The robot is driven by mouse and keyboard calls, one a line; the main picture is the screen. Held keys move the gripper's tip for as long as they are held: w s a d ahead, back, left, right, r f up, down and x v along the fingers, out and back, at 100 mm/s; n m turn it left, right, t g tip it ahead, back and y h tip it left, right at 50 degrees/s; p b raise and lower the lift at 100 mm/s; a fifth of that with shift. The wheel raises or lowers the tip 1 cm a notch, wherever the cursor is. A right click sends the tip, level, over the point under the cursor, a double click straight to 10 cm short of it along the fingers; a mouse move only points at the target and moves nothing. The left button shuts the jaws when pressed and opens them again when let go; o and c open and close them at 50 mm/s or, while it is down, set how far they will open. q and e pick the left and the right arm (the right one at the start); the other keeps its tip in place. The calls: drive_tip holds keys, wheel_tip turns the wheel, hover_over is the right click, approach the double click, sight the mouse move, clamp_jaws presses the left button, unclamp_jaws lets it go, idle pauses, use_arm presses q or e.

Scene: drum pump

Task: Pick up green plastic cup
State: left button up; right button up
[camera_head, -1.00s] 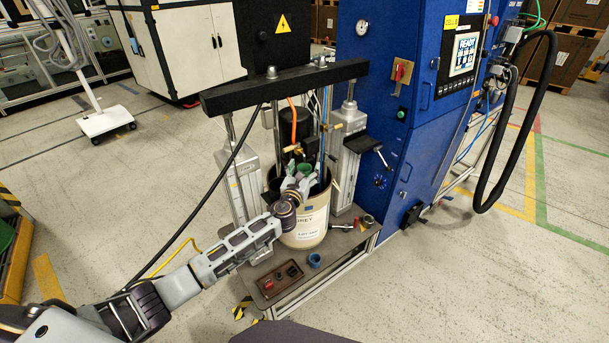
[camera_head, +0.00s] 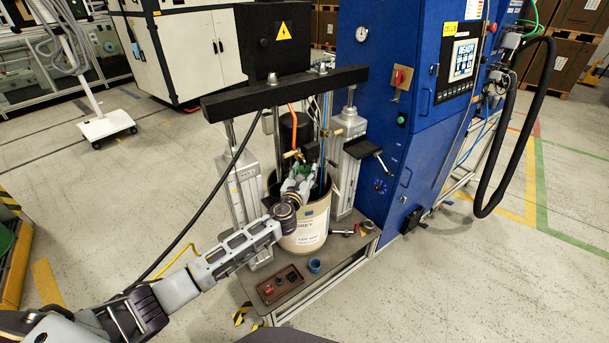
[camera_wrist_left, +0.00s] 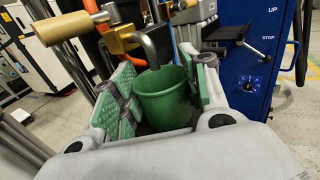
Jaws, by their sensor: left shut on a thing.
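The green plastic cup (camera_wrist_left: 165,98) is upright between the green pads of my left gripper (camera_wrist_left: 160,90) in the left wrist view. The pads press on its two sides, so the gripper is shut on it. In the head view my left gripper (camera_head: 300,172) is over the open top of the cream drum (camera_head: 306,232), and the cup is mostly hidden by the fingers there. My right gripper is in neither view.
A black crossbeam (camera_head: 285,90) on metal posts spans above the drum. A brass valve with a wooden handle (camera_wrist_left: 68,28) is close beyond the cup. A blue cabinet (camera_head: 400,120) stands right.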

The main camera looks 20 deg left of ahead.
use_arm(q)
drive_tip(key=shift+s, duration=0.35)
drive_tip(key=s, duration=1.7)
drive_tip(key=shift+s+d, duration=0.15)
drive_tip(key=shift+s, duration=0.05)
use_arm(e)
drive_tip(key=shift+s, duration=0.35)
